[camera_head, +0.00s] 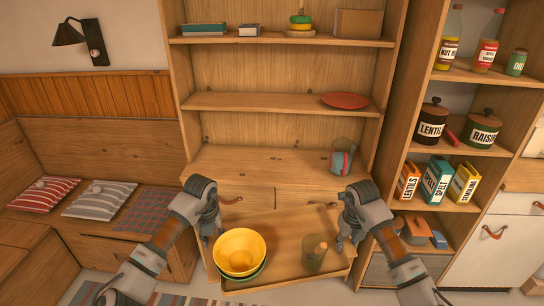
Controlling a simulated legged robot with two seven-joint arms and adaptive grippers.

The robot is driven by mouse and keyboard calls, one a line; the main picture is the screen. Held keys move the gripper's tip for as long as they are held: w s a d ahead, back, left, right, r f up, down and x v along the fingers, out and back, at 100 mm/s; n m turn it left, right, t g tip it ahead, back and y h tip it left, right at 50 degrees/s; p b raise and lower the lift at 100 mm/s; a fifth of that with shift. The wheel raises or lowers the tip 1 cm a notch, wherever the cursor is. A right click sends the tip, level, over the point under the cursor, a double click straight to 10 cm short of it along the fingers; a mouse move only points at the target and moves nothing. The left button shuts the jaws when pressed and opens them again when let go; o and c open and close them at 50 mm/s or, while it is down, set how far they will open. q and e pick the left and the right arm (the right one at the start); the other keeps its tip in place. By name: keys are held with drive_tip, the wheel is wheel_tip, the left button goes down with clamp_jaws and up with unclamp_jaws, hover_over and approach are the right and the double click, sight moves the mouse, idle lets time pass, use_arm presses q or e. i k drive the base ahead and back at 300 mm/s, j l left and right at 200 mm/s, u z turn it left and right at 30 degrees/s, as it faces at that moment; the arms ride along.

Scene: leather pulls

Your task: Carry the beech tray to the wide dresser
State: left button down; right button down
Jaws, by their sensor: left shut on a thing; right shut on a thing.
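The beech tray (285,232) is in front of the wide dresser (255,167), near its drawer fronts. My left gripper (212,230) is shut on the tray's left side. My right gripper (343,238) is shut on its right side. On the tray, a yellow bowl (239,248) sits in a green bowl (243,277) at the left, and a see-through vessel (314,254) stands at the right. The dresser's worktop is mostly bare, with a glass jar (342,160) of red and blue contents at its right end. The fingertips are partly hidden.
Above the worktop, one shelf holds a red plate (345,100) and a higher one holds books and stacked rings. An open rack (455,160) with jars and boxes stands at the right. A cushioned bench (85,140) is at the left.

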sight(270, 173)
drive_tip(key=i+j, duration=0.1)
drive_tip(key=i, duration=0.95)
drive_tip(key=i+j+z, duration=0.1)
drive_tip(key=i+j, duration=0.3)
drive_tip(key=i, duration=0.1)
